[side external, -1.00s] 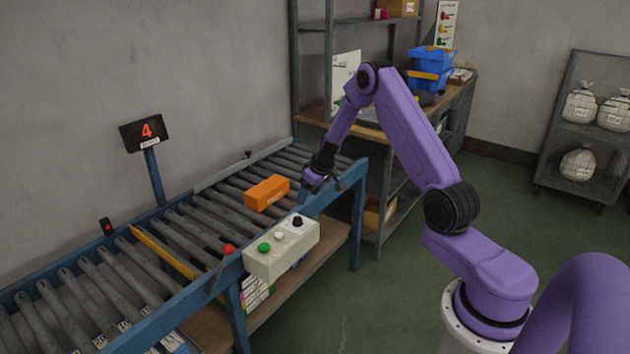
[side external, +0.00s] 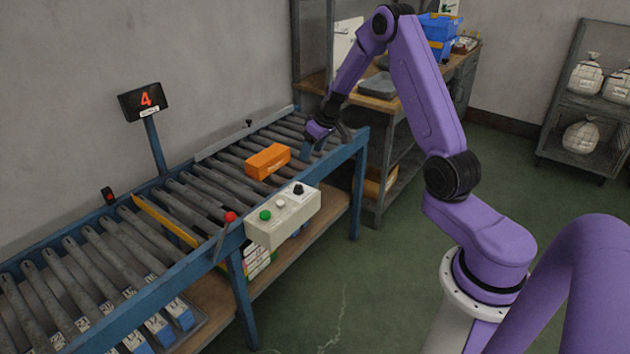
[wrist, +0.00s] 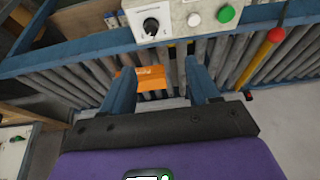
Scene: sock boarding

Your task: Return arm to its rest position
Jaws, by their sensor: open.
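My gripper (side external: 322,142) hangs above the far right part of the roller conveyor, to the right of an orange box (side external: 268,161). The box lies on the rollers, apart from the gripper in the side view. In the wrist view my gripper (wrist: 160,74) shows two blue fingers spread wide with nothing held. The orange box also shows there (wrist: 147,78), beyond and between the fingers. My purple arm reaches over from the right, bent high at the elbow.
A control box (side external: 283,215) with buttons and a knob is on the conveyor's near rail, beside a red-knobbed lever (side external: 230,217). A sign reading 4 (side external: 146,101) stands behind. A shelf unit with a bench (side external: 400,110) is close behind my arm. Green floor is clear.

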